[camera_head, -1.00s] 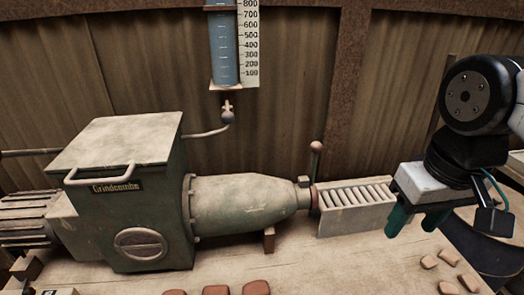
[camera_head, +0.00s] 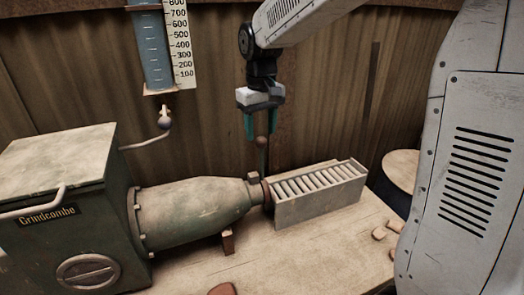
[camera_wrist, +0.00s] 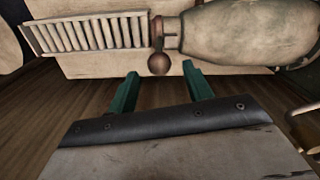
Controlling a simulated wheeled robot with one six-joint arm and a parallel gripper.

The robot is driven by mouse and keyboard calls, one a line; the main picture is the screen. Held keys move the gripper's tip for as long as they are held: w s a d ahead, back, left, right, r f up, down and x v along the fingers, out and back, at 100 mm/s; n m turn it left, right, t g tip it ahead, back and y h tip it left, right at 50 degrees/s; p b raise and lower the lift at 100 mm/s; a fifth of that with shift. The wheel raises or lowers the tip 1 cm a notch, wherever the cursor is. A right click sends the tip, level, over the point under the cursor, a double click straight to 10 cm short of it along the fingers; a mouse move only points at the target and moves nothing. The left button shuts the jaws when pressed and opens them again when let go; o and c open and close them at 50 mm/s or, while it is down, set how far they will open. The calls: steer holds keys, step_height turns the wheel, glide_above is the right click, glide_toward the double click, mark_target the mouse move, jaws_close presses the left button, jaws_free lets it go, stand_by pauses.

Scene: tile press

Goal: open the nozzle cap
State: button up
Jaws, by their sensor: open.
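The nozzle cap (camera_head: 266,193) is a reddish disc at the right end of the green tapered barrel (camera_head: 195,210) in the head view. A thin upright lever with a round brown knob (camera_head: 261,143) rises from it. My gripper (camera_head: 262,137) hangs fingers down, with its green fingers apart around the top of the lever. In the wrist view my gripper (camera_wrist: 160,82) is open and empty-looking, with the knob (camera_wrist: 159,64) just beyond and between the fingertips. The cap (camera_wrist: 157,30) shows past the knob. I cannot tell whether a finger touches the knob.
A ribbed roller tray (camera_head: 318,205) stands right of the nozzle. The Grindcombe machine box (camera_head: 60,190) is at left. A water gauge (camera_head: 153,50) and its tap (camera_head: 164,122) hang on the wooden wall behind. Small clay pieces (camera_head: 380,233) lie on the bench at right.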

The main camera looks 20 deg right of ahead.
mark_target(261, 150)
step_height(261, 150, down, 7)
steer(key=shift+f, duration=0.2)
stand_by(0.3)
jaws_close()
